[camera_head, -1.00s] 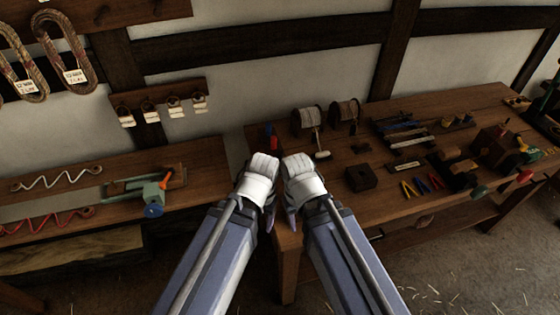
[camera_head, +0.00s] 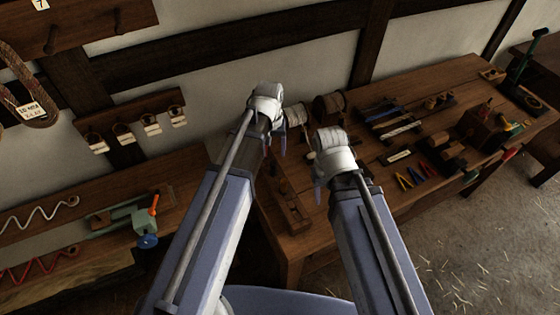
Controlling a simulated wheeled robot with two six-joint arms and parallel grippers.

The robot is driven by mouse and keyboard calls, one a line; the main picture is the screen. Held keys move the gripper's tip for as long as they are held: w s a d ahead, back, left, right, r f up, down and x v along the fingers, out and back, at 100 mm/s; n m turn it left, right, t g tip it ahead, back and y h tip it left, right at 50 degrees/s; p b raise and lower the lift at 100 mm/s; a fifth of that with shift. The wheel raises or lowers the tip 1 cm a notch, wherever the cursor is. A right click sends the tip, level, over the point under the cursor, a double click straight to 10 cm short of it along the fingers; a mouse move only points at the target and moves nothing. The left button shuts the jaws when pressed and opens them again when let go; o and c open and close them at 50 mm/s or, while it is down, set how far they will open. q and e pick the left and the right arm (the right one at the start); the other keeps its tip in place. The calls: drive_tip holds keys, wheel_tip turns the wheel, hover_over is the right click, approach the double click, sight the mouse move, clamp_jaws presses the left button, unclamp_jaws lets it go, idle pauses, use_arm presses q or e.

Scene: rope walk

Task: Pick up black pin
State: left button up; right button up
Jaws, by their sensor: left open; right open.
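I cannot make out a black pin for certain; it may be hidden behind my arms or lost among the dark wood. My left gripper (camera_head: 282,130) is open over the left back part of the right-hand bench (camera_head: 305,245), near the wire spools. My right gripper (camera_head: 318,180) is open over the same bench, lower in the picture and to the right. Neither gripper has anything visible in it. A dark wooden block (camera_head: 290,208) with small round marks lies on the bench between my two arms.
Two spools, one of them brown (camera_head: 330,106), stand at the back of the bench. Pliers (camera_head: 404,181) with coloured handles and a dark tool tray (camera_head: 388,116) lie to the right. A green vise (camera_head: 125,217) stands on the left bench.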

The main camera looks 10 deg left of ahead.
sight(273, 163)
use_arm(q)
drive_tip(key=shift+s+f+b, duration=0.1)
drive_tip(key=shift+f+b, duration=0.15)
drive_tip(key=shift+b, duration=0.05)
wheel_tip(273, 163, down, 2)
drive_tip(key=shift+f+b, duration=0.1)
drive_tip(key=shift+b, duration=1)
drive_tip(key=shift+f, duration=0.1)
wheel_tip(273, 163, down, 5)
drive_tip(key=b, duration=0.5)
drive_tip(key=shift+s+d, duration=0.1)
clamp_jaws()
